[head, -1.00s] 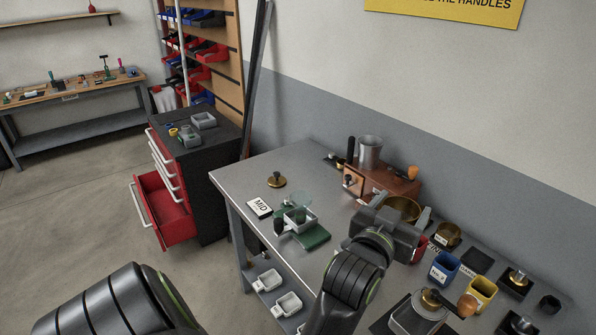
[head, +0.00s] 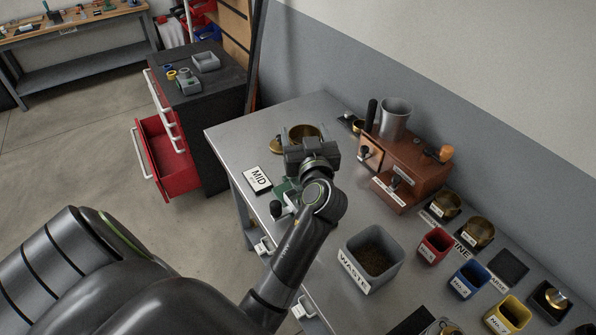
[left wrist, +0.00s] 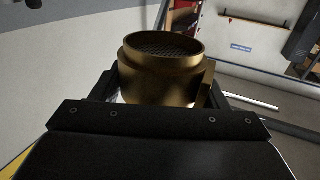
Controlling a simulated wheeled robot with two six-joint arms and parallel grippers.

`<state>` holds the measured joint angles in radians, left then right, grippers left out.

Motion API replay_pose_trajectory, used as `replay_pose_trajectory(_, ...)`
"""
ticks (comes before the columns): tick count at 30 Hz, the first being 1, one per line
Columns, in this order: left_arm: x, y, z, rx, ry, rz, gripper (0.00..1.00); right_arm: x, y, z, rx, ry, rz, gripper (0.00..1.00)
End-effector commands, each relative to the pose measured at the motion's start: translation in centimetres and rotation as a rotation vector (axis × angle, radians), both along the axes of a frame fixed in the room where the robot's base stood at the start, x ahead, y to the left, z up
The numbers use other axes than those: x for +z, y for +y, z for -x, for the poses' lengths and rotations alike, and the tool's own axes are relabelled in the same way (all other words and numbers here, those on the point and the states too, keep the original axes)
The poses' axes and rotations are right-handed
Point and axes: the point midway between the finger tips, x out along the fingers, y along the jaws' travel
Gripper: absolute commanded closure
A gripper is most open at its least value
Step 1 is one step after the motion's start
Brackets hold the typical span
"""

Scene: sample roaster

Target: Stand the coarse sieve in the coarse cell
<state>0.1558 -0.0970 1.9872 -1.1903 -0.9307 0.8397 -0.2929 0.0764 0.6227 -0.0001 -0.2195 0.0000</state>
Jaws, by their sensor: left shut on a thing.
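My left gripper (head: 304,142) is shut on a brass sieve (head: 303,131), seen above and behind the jaws in the head view. In the left wrist view the sieve (left wrist: 163,65) is a round brass cup with a mesh, roughly upright between the fingers. I take it for the coarse sieve, but no label on it is readable. It is over the far left part of the steel table (head: 235,137). I cannot make out a coarse cell or its label. My right gripper is not in view.
A wooden grinder box (head: 415,165) with a metal cup stands to the right. A WASTE bin (head: 371,260) and red, blue and yellow cups (head: 469,280) stand nearer.

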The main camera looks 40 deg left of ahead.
Motion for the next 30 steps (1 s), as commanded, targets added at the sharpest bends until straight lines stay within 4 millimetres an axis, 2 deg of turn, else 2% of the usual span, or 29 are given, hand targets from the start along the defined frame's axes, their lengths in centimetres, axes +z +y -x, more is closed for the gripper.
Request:
replay_pose_trajectory(5, 0.0, 0.0, 0.0, -0.001, -0.001, 0.0, 0.59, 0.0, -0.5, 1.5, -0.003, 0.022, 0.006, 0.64)
replay_pose_trajectory(8, -0.6, 0.0, 0.0, 0.0, 0.002, 0.001, 0.59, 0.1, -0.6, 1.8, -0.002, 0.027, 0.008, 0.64)
replay_pose_trajectory(12, -3.0, 0.0, 0.1, -0.001, 0.007, 0.0, 0.59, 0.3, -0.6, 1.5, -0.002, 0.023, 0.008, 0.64)
replay_pose_trajectory(20, -5.7, 0.0, 0.0, -0.002, 0.002, 0.001, 0.59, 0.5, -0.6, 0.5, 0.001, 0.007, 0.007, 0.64)
replay_pose_trajectory(26, -8.8, 0.0, 0.0, -0.003, 0.003, 0.0, 0.59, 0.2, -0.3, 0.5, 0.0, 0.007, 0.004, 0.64)
replay_pose_trajectory(30, -9.7, -0.1, 0.0, -0.003, 0.001, 0.001, 0.59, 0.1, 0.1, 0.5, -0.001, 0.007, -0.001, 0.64)
